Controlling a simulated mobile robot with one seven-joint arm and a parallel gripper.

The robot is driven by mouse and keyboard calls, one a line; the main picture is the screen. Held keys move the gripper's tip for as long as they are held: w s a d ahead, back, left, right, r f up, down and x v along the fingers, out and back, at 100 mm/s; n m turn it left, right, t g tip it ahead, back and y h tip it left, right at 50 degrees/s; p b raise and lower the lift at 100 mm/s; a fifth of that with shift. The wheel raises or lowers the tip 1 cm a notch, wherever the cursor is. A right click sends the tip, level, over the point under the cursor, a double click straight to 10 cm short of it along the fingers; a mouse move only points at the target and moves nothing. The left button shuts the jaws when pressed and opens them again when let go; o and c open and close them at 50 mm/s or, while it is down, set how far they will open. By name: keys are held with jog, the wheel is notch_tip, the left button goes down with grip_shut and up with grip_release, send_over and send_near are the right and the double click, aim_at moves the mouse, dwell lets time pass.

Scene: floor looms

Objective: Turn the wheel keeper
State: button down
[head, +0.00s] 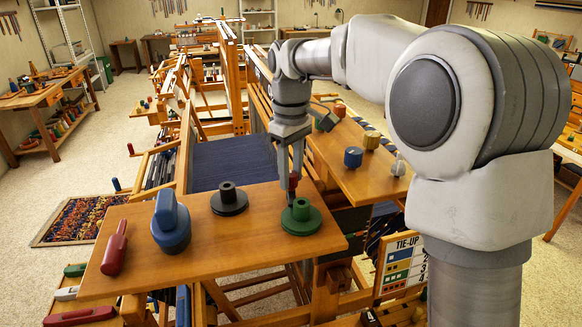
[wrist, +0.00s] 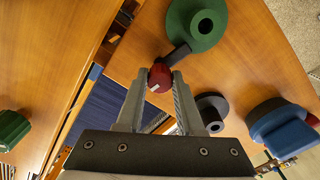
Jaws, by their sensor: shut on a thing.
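The wheel keeper shows in the wrist view as a small red knob (wrist: 160,78) with a short dark bar running up to the edge of a green wheel (wrist: 196,22). In the head view the red knob (head: 293,181) stands just behind the green wheel (head: 301,217), which lies on the near wooden bench top. My gripper (head: 295,170) reaches down from above, with its fingers closed on the red knob. In the wrist view my gripper (wrist: 160,80) has one finger on each side of the knob. The keeper's pivot is not clear in either view.
On the same bench top (head: 140,259) are a black wheel (head: 229,200), a blue knobbed piece (head: 171,224) and a red handle (head: 115,248). A second top (head: 345,165) to the right bears several coloured knobs. A tie-up sign (head: 401,263) stands at the front right.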

aim_at(291, 174)
jog(key=shift+n+p, duration=0.35)
jog(key=shift+n, duration=0.75)
jog(key=c, duration=0.5)
grip_release()
jog(key=shift+c, duration=0.2)
notch_tip(291, 174, up, 17)
jog(key=shift+r+p, duration=0.2)
jog(key=shift+p, duration=0.2)
